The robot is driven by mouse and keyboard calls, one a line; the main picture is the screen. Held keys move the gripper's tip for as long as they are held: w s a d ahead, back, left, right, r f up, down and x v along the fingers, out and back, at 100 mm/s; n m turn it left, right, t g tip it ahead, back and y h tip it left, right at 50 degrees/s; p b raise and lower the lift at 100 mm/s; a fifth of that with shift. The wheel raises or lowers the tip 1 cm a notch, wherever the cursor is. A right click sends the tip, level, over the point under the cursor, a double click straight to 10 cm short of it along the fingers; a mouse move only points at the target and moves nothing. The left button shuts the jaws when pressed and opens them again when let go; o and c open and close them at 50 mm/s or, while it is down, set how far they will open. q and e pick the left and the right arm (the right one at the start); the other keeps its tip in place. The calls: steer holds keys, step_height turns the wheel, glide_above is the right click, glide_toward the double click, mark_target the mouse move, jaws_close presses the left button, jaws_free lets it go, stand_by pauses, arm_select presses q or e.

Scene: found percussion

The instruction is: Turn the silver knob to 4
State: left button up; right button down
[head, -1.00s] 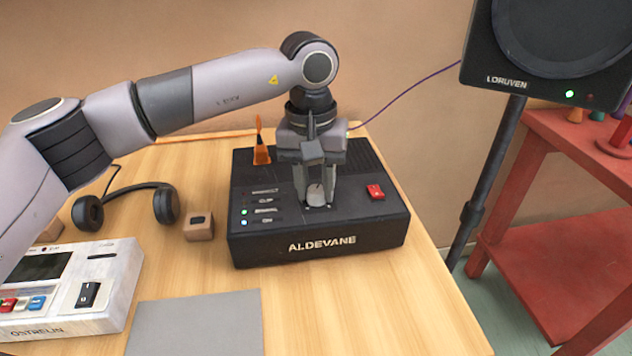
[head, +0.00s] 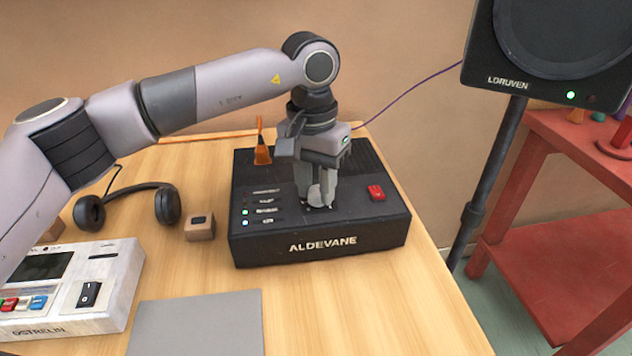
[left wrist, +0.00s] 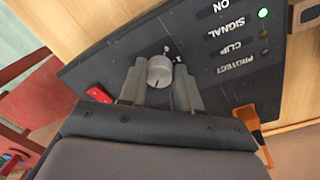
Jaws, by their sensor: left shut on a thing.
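The silver knob (head: 315,195) stands on top of the black ALDEVANE box (head: 330,225). My left gripper (head: 317,192) points down over the box and is shut on the knob, with one finger on each side of it. In the left wrist view the knob (left wrist: 159,70) shows between the two fingertips (left wrist: 160,78), with a dark pointer line on its face. The scale marks around the knob are too small or covered to read, so I cannot tell its number. My right gripper is not in view.
A red switch (head: 376,192) sits right of the knob on the box. An orange pointed object (head: 262,150) stands at its back left. Headphones (head: 165,203), a small wooden block (head: 199,227) and a white device (head: 95,290) are to the left. A speaker (head: 500,80) stands at the right.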

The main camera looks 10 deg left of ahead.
mark_target(314, 190)
arm_select(q)
steer(key=shift+r, duration=0.1)
steer(key=o, duration=1.1)
steer(key=shift+c, duration=0.2)
step_height(314, 190, up, 7)
steer(key=shift+a+r, duration=0.1)
steer(key=shift+a, duration=0.05)
